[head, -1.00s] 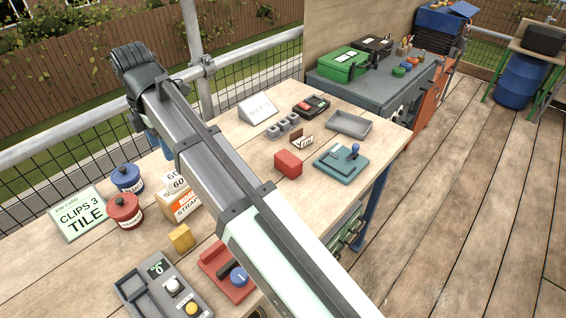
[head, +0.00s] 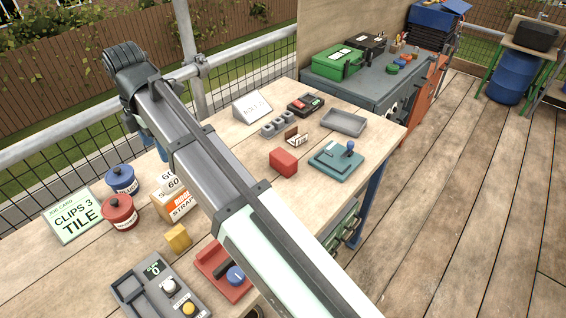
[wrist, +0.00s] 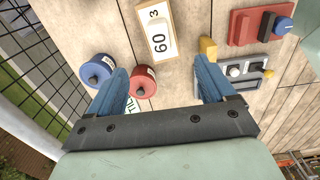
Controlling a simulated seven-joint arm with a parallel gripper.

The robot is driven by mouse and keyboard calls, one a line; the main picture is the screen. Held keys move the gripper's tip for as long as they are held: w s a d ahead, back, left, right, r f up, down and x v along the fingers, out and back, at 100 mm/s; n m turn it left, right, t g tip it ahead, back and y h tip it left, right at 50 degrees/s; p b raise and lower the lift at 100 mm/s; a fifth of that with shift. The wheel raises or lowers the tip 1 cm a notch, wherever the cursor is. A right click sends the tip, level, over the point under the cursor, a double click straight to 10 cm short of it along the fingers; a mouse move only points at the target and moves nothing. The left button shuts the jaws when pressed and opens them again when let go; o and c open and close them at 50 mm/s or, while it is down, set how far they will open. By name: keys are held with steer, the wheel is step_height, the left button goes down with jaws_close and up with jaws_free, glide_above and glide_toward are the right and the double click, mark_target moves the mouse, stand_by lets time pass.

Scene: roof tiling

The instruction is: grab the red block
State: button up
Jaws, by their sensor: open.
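The red block (head: 283,162) lies on the wooden workbench (head: 262,202), to the right of my arm in the head view. I do not see it in the wrist view. My gripper (wrist: 162,68) is open and empty above the bench's left part, well away from the block. Its two blue fingers are spread apart in the wrist view. In the head view the gripper is mostly hidden by my arm.
A blue pot (head: 121,180), a red pot (head: 120,212), a strap box (head: 176,204) and a yellow block (head: 178,237) stand left of my arm.

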steer(key=m+t+y, duration=0.1)
steer(key=m, duration=1.8)
glide_above(284, 156)
steer(key=s+d, duration=0.1)
steer(key=d, duration=0.1)
step_height(284, 156, down, 8)
steer(key=f, duration=0.5)
steer(key=a+f, duration=0.1)
steer(key=f, duration=0.2)
steer(key=shift+w+f, duration=0.3)
steer(key=shift+w, duration=0.1)
steer(key=shift+w+a+f, duration=0.1)
steer(key=shift+a+f, duration=0.15)
steer(key=shift+f, duration=0.6)
steer(key=shift+w+a+f, duration=0.1)
steer(key=shift+a+f, duration=0.1)
steer(key=shift+f, duration=0.65)
steer(key=shift+w+a+f, duration=0.1)
steer(key=shift+a+f, duration=0.15)
steer(key=shift+f, duration=0.6)
steer(key=shift+f, duration=0.15)
steer(key=shift+c, duration=0.3)
